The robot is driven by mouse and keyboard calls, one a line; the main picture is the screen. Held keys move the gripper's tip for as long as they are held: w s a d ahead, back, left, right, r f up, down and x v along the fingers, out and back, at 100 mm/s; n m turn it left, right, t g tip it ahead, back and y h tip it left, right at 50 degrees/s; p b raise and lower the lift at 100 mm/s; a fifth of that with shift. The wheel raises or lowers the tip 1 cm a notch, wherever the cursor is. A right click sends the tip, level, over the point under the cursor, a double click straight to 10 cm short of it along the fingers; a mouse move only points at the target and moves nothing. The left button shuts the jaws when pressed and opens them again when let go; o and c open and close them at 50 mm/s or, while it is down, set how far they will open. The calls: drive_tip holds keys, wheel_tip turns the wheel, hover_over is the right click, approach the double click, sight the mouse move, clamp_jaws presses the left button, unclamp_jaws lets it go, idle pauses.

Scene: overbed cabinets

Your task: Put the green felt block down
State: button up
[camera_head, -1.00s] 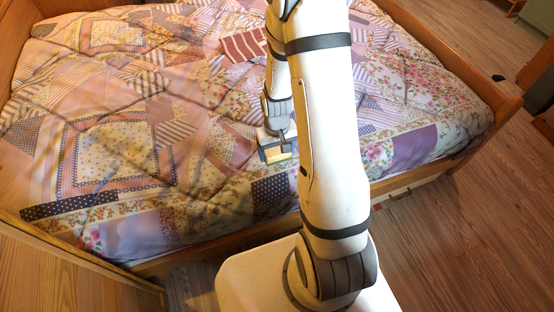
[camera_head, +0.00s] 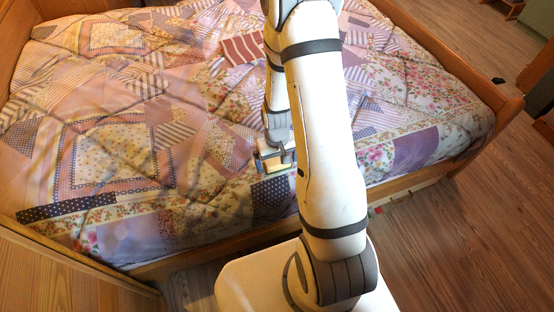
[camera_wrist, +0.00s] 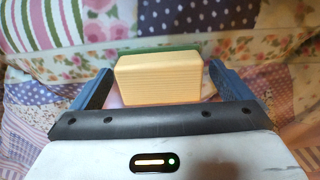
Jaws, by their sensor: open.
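The green felt block (camera_wrist: 159,78) is a pale wooden block with a green felt layer along its far edge. In the wrist view it lies between the fingers of my gripper (camera_wrist: 160,82). The fingers are spread, with a narrow gap at each side of the block. In the head view my gripper (camera_head: 275,163) is low over the near side of the bed, and the block (camera_head: 277,170) shows as a small yellow-green patch at the fingers. Whether the block's underside touches the quilt cannot be told.
The bed's patchwork quilt (camera_head: 110,150) is wide and mostly clear, with soft folds. A red-and-white striped patch (camera_head: 243,48) lies farther back. The wooden bed rail (camera_head: 420,172) runs along the near side. The wooden floor (camera_head: 450,230) is open at the right.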

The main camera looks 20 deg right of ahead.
wheel_tip(320, 180, up, 12)
drive_tip(key=p, duration=0.3)
wheel_tip(320, 180, up, 11)
hover_over(277, 159)
drive_tip(key=s+a, duration=0.2)
drive_tip(key=s, duration=0.3)
drive_tip(key=s+a+r+t, duration=0.1)
drive_tip(key=s+a+r, duration=0.1)
drive_tip(key=s+r, duration=0.6)
drive_tip(key=shift+s+r+t, duration=0.15)
drive_tip(key=shift+s+t, duration=0.15)
drive_tip(key=shift+s, duration=0.15)
drive_tip(key=shift+o, duration=0.2)
